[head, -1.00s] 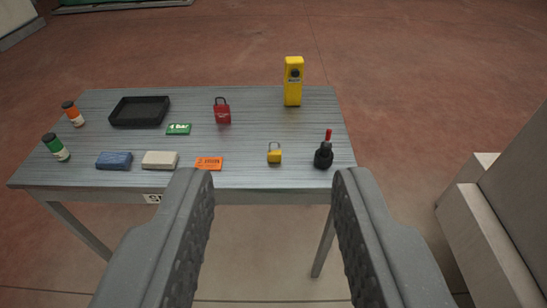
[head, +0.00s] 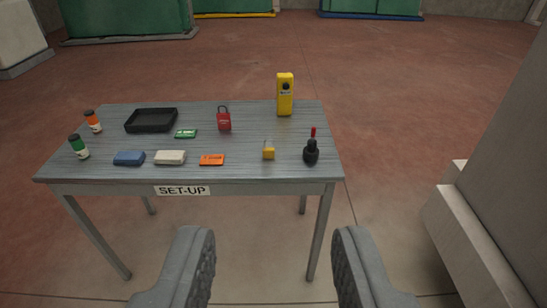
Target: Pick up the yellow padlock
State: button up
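The small yellow padlock (head: 268,153) stands near the front edge of the grey set-up table (head: 250,172), right of the middle, its shackle up. My gripper (head: 272,240) is open and empty. Its two fingers are wide apart at the bottom of the view, below and in front of the table edge. The padlock shows above the gap between the fingers, well apart from them. Nothing hides the padlock.
Beside the padlock are an orange tag (head: 211,160) on the left and a black bottle with a red tip (head: 311,151) on the right. Behind are a red padlock (head: 224,120) and a yellow device (head: 285,95). A pale block (head: 460,225) stands at right.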

aim_at(268, 152)
jog(key=i, duration=1.55)
jog(key=u, duration=0.55)
